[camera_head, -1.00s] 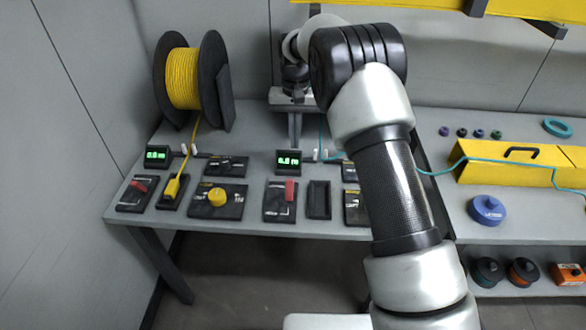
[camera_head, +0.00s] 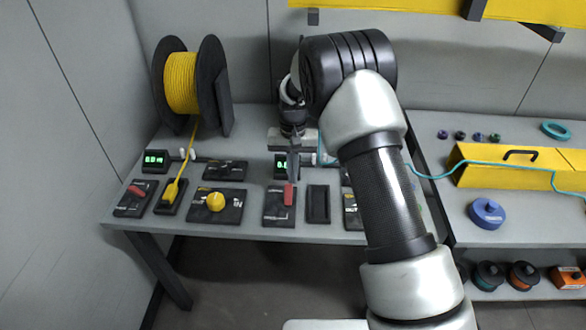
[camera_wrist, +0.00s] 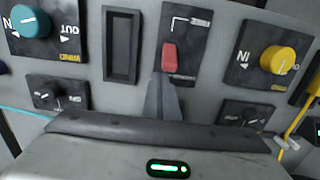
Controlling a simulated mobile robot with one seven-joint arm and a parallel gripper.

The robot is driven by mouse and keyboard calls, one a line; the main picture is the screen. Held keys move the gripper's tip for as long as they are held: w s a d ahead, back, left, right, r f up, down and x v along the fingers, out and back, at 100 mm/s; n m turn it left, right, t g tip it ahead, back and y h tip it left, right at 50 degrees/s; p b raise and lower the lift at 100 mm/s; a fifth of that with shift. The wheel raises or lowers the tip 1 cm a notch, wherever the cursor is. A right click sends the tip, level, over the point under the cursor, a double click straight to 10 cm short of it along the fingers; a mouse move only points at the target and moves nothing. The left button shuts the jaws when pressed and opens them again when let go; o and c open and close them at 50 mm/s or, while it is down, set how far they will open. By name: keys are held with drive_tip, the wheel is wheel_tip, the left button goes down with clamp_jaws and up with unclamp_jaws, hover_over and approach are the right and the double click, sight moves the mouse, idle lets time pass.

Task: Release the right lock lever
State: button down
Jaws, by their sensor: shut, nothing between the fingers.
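The right lock lever (camera_head: 288,195) is a red handle on a dark panel (camera_head: 274,218) at the front of the left table. In the wrist view the red lever (camera_wrist: 169,57) is at the upper middle, below a white bracket-shaped marking. My gripper (camera_head: 291,181) is shut and empty, pointing down right behind the lever. In the wrist view its fingertips (camera_wrist: 163,80) are beside the lever's lower end; I cannot tell whether they touch it. Another red lever (camera_head: 136,190) is on a panel at the far left.
A yellow knob (camera_head: 216,201) is left of the lever panel, and an empty dark slot (camera_head: 318,205) is right of it. A teal knob (camera_wrist: 29,20) shows in the wrist view. A yellow fibre spool (camera_head: 183,83) stands at the back. My gripper partly covers a green display (camera_head: 281,163).

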sight(291, 185)
drive_tip(key=shift+s+r+t+b, duration=0.15)
drive_tip(key=shift+s+t+b, duration=0.15)
drive_tip(key=shift+b, duration=0.1)
drive_tip(key=s+t+b, duration=0.1)
drive_tip(key=t+b, duration=0.1)
drive_tip(key=b, duration=0.1)
drive_tip(key=s+t+b, duration=0.1)
drive_tip(key=s+b, duration=0.1)
drive_tip(key=b, duration=0.1)
drive_tip(key=shift+a+r+t, duration=0.1)
drive_tip(key=shift+a+t, duration=0.1)
drive_tip(key=shift+t, duration=0.2)
drive_tip(key=shift+s+r+t+b, duration=0.1)
drive_tip(key=shift+s+t+b, duration=0.25)
drive_tip(key=shift+b, duration=0.3)
drive_tip(key=shift+r+t, duration=0.25)
drive_tip(key=shift+t, duration=0.1)
drive_tip(key=shift+d+r, duration=0.1)
drive_tip(key=shift+r, duration=0.1)
drive_tip(key=shift+f, duration=0.1)
drive_tip(key=shift+r+p, duration=0.65)
drive_tip(key=shift+r, duration=0.2)
